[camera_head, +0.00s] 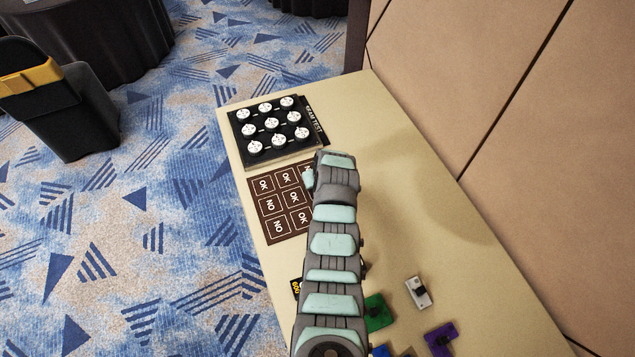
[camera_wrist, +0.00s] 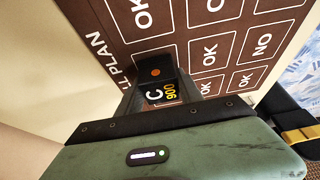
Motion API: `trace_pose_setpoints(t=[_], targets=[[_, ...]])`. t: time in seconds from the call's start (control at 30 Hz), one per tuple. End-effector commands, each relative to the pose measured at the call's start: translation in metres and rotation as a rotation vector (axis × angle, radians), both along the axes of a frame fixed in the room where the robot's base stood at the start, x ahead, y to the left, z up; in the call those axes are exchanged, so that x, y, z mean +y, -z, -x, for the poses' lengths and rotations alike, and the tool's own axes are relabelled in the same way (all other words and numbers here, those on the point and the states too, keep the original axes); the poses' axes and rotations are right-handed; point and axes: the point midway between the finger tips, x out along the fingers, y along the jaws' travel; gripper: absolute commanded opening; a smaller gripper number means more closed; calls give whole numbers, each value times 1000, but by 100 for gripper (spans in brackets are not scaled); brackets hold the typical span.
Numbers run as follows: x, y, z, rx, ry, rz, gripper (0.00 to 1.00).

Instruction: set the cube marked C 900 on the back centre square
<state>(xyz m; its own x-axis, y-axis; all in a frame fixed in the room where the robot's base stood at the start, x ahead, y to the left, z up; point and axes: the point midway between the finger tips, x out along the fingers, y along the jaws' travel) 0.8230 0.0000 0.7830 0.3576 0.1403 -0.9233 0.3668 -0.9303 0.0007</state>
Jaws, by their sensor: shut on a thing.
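The cube marked C 900 (camera_wrist: 163,94) is black with a white C, yellow 900 and an orange dot on one face. My gripper (camera_wrist: 158,100) is shut on it in the wrist view. I cannot tell whether the cube touches the board. In the head view, the board (camera_head: 256,185) lies on the table, its right part hidden by my arm. The gripper and cube are hidden there.
A black panel with white round pieces (camera_head: 270,128) lies just beyond the board. Near the front are a green block (camera_head: 377,313), a grey block (camera_head: 418,292), a purple block (camera_head: 440,341) and a yellow-labelled black piece (camera_head: 296,288).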

Motion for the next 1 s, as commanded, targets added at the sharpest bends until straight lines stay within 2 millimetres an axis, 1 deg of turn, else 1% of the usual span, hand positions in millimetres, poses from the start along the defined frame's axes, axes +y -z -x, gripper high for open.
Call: trace_pose_setpoints(t=[0.1,0.13,0.37,0.4,0.6,0.77,1.0], targets=[[0,5,0,0,0,0,1],[0,4,0,0,0,0,45],[0,3,0,1,0,0,64],[0,3,0,1,0,0,65],[0,3,0,1,0,0,65],[0,-2,1,2,0,0,65],[-3,-21,9,1,1,-1,65]])
